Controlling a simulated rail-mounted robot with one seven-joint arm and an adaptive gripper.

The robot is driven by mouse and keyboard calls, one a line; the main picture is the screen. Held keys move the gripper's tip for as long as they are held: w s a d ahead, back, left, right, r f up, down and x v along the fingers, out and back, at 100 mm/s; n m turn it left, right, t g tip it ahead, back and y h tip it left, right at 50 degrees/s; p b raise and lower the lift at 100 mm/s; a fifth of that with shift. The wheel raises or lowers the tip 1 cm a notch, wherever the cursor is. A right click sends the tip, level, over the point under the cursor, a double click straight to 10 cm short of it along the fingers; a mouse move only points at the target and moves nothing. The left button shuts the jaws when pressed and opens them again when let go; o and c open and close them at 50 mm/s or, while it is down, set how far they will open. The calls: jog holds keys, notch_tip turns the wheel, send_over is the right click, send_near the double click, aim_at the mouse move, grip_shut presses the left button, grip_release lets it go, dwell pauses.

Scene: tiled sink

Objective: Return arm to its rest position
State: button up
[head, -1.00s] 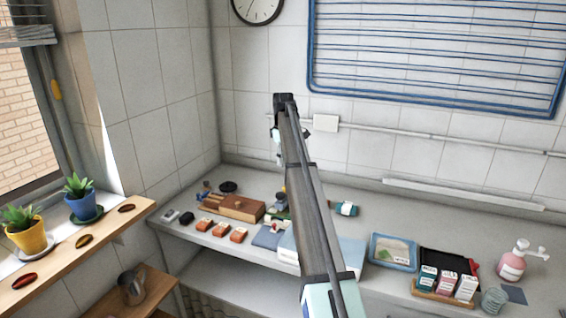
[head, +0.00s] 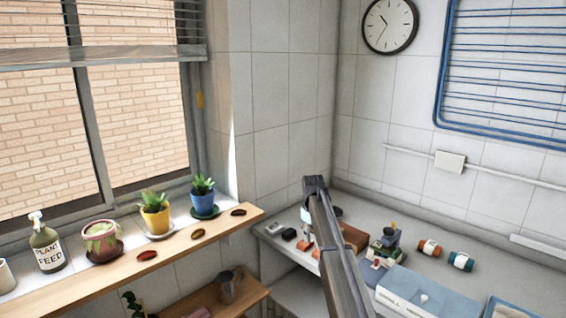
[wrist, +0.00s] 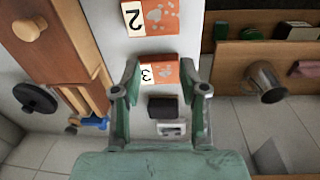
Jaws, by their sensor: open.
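My arm (head: 338,250) reaches up from the bottom of the head view, its elbow toward the back counter. My gripper (wrist: 163,85) shows in the wrist view with its two green-grey fingers spread apart and nothing held. Between and beyond the fingers, an orange block with a "3" label (wrist: 160,72) lies on the white counter. A second orange block with a "2" label (wrist: 155,17) lies farther up. A small black block (wrist: 162,107) and a small white item (wrist: 172,128) also lie between the fingers in the picture; I cannot tell the height above them.
A wooden shelf (head: 100,281) under the window holds potted plants, a plant feed bottle (head: 45,245) and beans. A lower shelf bears a metal jug (head: 229,287), also in the wrist view (wrist: 265,82). A wooden box (wrist: 45,45) is beside the blocks. A blue-white case (head: 428,298) occupies the counter.

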jog(key=s+a+f, duration=0.4)
jog(key=a+f, duration=0.4)
jog(key=a, duration=0.4)
jog(key=s+d+f+m+g, duration=0.1)
jog(key=s+d+f, duration=0.3)
jog(key=s+f, duration=0.65)
jog(key=s+d+f+m+g, duration=0.2)
jog(key=s+d+f, duration=0.3)
jog(key=s+f, duration=0.55)
jog(key=s+d+f+m+g, duration=0.1)
jog(key=s+d+f, duration=0.3)
jog(key=s+f, duration=0.7)
jog(key=s+d+f+m+g, duration=0.1)
jog(key=s+d+f+m, duration=0.1)
jog(key=s, duration=1.6)
jog(key=s+d+f+m+g+p, duration=0.1)
jog(key=s+d+f+m+g, duration=0.1)
jog(key=s, duration=1.7)
jog(key=shift+s+d+g+p, duration=0.15)
jog(key=shift+d+g+p, duration=0.15)
jog(key=shift+d, duration=0.05)
